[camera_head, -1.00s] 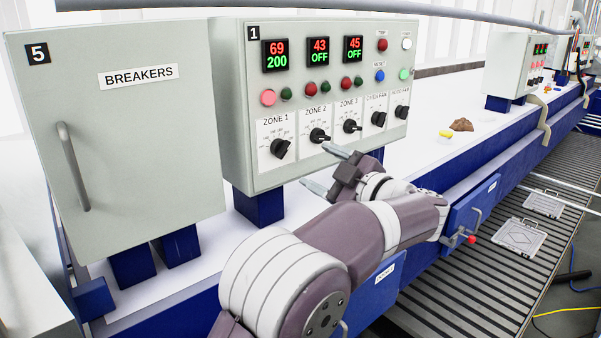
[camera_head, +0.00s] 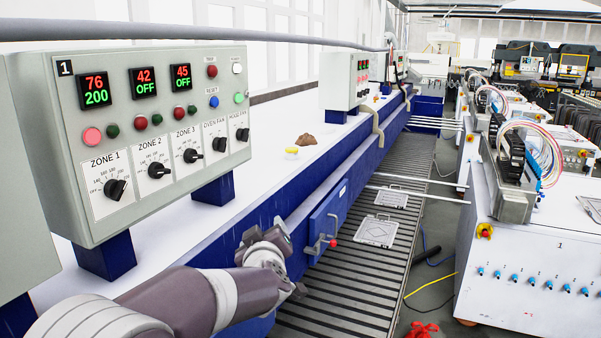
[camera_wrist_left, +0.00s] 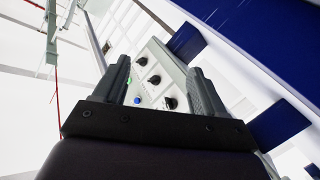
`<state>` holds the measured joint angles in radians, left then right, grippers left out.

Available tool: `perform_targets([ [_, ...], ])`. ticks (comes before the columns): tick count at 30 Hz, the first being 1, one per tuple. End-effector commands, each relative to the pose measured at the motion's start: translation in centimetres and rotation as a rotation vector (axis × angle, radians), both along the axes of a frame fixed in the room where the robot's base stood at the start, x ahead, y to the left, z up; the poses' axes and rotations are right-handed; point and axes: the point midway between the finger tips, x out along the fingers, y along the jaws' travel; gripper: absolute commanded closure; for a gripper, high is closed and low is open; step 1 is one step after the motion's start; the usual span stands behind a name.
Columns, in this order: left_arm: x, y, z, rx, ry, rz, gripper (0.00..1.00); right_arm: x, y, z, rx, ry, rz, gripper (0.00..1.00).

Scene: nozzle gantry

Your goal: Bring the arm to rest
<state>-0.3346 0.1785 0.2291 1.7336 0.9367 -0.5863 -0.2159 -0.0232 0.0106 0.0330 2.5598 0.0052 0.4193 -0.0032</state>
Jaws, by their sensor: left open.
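My left arm comes in from the lower left in the head view, and its left gripper (camera_head: 268,238) is beside the blue front of the bench, below and right of the control panel (camera_head: 150,85). In the left wrist view the two grey fingers (camera_wrist_left: 158,90) stand apart with nothing between them. The panel shows beyond them, tilted, with its knobs and a green and a blue button. In the head view the Zone 1 display reads 76 over 200; the other two displays show OFF. My right gripper is not in view.
A slatted conveyor (camera_head: 340,290) runs alongside with flat metal plates (camera_head: 377,231). A brown lump (camera_head: 306,141) and a yellow piece (camera_head: 291,151) lie on the white bench top. White machines stand at right.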

Motion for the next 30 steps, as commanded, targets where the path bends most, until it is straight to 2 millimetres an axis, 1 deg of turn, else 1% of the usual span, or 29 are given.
perform_targets([
  [1, -1.6, -1.1, -4.9, 0.044, 0.135, -0.127, 0.29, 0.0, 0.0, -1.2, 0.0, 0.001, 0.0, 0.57],
  [2, -3.0, -1.6, -7.7, 0.071, 0.228, -0.204, 0.29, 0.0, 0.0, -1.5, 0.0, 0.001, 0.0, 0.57],
  [3, -5.3, -1.9, -11.2, 0.105, 0.352, -0.291, 0.29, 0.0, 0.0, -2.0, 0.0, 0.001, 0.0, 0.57],
  [5, -9.3, -1.6, -16.1, 0.153, 0.537, -0.394, 0.29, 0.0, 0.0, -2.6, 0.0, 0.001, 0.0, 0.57],
  [6, -12.2, -0.9, -19.1, 0.184, 0.66, -0.448, 0.29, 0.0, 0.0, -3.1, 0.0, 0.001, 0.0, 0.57],
  [8, -16.8, 0.5, -22.8, 0.228, 0.833, -0.51, 0.29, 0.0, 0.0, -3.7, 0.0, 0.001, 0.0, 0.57],
  [9, -19.8, 1.7, -24.8, 0.255, 0.939, -0.542, 0.29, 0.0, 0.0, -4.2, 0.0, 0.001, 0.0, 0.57],
  [12, -26.2, 4.6, -28.3, 0.313, 1.153, -0.591, 0.29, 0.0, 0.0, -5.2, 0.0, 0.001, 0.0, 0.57],
  [15, -30.5, 7.0, -30.3, 0.354, 1.272, -0.611, 0.29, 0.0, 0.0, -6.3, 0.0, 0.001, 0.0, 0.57],
  [17, -31.8, 8.0, -31.2, 0.354, 1.29, -0.596, 0.29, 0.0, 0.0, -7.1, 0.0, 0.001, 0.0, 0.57],
  [18, -31.7, 8.6, -31.5, 0.339, 1.282, -0.573, 0.29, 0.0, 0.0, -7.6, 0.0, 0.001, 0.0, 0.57],
  [20, -31.5, 8.9, -31.3, 0.329, 1.277, -0.558, 0.29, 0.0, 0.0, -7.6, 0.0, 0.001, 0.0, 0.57],
  [23, -31.5, 8.9, -31.0, 0.328, 1.276, -0.556, 0.29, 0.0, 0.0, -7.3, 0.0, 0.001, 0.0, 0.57],
  [30, -31.4, 8.9, -31.0, 0.328, 1.274, -0.557, 0.29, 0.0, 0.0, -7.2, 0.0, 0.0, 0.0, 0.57],
])
